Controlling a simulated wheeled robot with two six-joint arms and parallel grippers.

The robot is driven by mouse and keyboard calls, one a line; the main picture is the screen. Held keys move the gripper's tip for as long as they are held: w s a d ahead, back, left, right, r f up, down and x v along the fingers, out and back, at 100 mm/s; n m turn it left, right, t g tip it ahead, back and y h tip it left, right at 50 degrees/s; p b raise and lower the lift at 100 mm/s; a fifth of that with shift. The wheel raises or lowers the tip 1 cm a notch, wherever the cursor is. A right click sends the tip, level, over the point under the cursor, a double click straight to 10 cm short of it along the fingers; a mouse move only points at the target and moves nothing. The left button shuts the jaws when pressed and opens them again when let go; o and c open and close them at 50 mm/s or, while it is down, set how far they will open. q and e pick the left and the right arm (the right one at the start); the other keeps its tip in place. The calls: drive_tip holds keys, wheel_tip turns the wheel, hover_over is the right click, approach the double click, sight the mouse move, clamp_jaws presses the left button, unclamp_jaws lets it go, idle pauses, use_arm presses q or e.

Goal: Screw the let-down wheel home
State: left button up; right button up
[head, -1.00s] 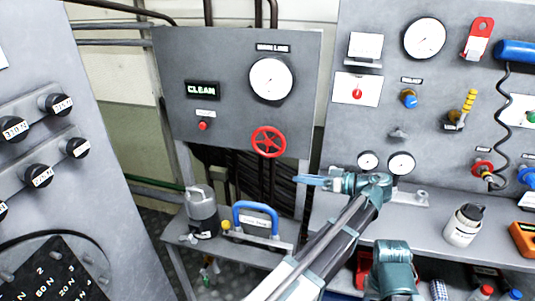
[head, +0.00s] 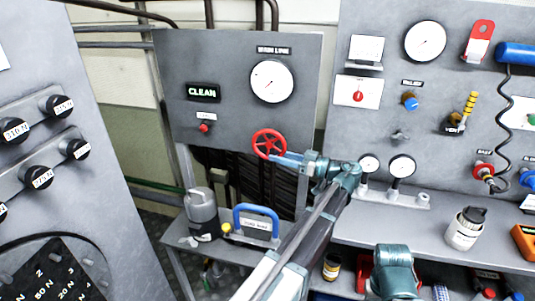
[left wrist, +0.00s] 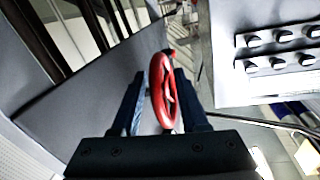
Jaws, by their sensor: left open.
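The let-down wheel is a red spoked handwheel (head: 269,144) at the lower right of the grey panel with the dial labelled MAIN LINE. My left gripper (head: 280,157) reaches it from the lower right, with its blue fingertips at the wheel's lower edge. In the left wrist view the red wheel (left wrist: 163,92) stands nearly edge-on between the two open fingers. A narrow gap shows beside it, and I cannot tell whether either finger touches it. My right gripper's fingers do not show; a teal part of my own arm is at the bottom of the head view.
A grey canister (head: 202,212) and a blue-handled block (head: 256,222) stand on the low shelf below the panel. Two small gauges (head: 402,167) stand right of my left gripper. A white bottle (head: 465,230) is on the right bench.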

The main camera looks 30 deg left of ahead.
sight(267, 155)
use_arm(q)
drive_tip(key=shift+s+a, duration=0.1)
drive_tip(key=shift+a, duration=2.15)
clamp_jaws()
